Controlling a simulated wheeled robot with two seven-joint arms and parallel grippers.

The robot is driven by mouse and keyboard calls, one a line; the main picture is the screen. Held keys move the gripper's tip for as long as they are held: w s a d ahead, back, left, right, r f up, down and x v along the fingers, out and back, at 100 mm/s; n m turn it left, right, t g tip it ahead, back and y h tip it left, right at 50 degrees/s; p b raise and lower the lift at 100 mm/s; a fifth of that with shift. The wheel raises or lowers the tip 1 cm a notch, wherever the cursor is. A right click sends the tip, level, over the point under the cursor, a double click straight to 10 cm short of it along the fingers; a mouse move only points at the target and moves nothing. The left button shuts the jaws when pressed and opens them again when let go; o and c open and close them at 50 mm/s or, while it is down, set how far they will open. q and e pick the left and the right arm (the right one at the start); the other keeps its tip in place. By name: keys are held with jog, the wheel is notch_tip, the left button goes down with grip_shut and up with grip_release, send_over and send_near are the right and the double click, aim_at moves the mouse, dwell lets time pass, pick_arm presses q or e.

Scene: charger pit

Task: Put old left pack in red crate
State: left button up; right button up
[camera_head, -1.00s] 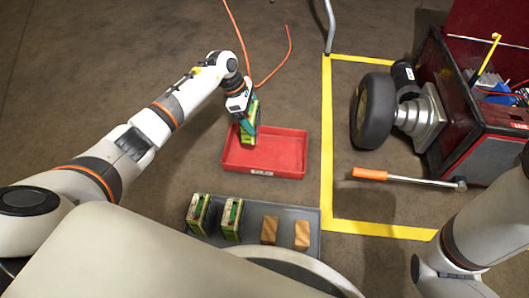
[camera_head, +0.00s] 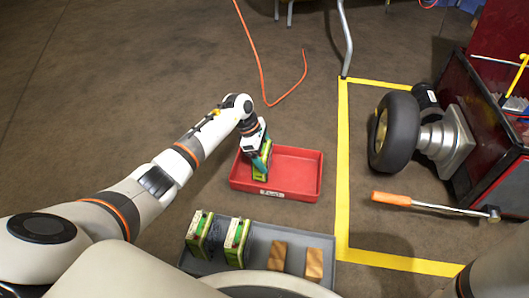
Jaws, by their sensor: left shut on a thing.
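My left gripper (camera_head: 255,143) is shut on a green and yellow pack (camera_head: 262,161). The pack is upright, slightly tilted, at the left part of the red crate (camera_head: 301,175). Its lower end is within the crate's outline, low over or on the crate floor; I cannot tell whether it touches. The red crate lies on the brown floor and is otherwise empty. My right gripper is out of view; only part of my right arm shows at the lower right.
A grey tray (camera_head: 262,236) in front holds two similar packs (camera_head: 198,233) (camera_head: 236,241) and two wooden blocks (camera_head: 278,256) (camera_head: 314,263). Yellow floor tape (camera_head: 342,170) runs right of the crate. Beyond it are a wheel (camera_head: 394,132), an orange-handled tool (camera_head: 392,199) and a red cabinet (camera_head: 478,140).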

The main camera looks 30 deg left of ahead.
pick_arm(q)
jog(key=shift+r, duration=0.15)
jog(key=o, duration=1.8)
jog(key=shift+o, duration=0.2)
